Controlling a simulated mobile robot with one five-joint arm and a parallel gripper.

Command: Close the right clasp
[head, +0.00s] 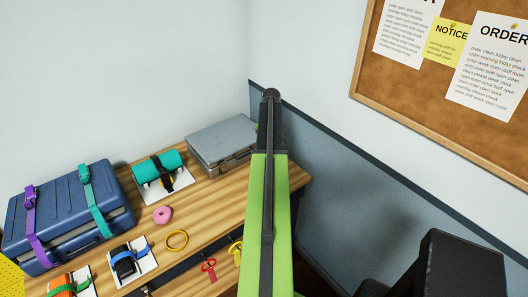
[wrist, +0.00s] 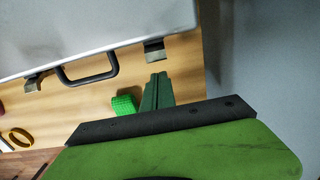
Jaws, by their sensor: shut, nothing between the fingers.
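A grey case (head: 221,143) lies at the back right of the wooden table; its front edge and dark handle (wrist: 88,70) show in the wrist view. The right clasp (wrist: 154,50) juts from the front edge, right of the handle. The left clasp (wrist: 33,83) juts out left of the handle. I cannot tell surely whether either clasp is fastened. My gripper (wrist: 155,78) is shut and empty, just in front of the right clasp, with a small gap showing in the picture. In the head view my arm hides the fingers and the case's right end.
A green textured object (wrist: 124,104) is left of my fingers. A blue case (head: 70,215) with straps, a teal roll (head: 157,163), a pink ring (head: 162,215) and a yellow ring (head: 177,240) are on the table. A wall (wrist: 255,70) stands close on the right.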

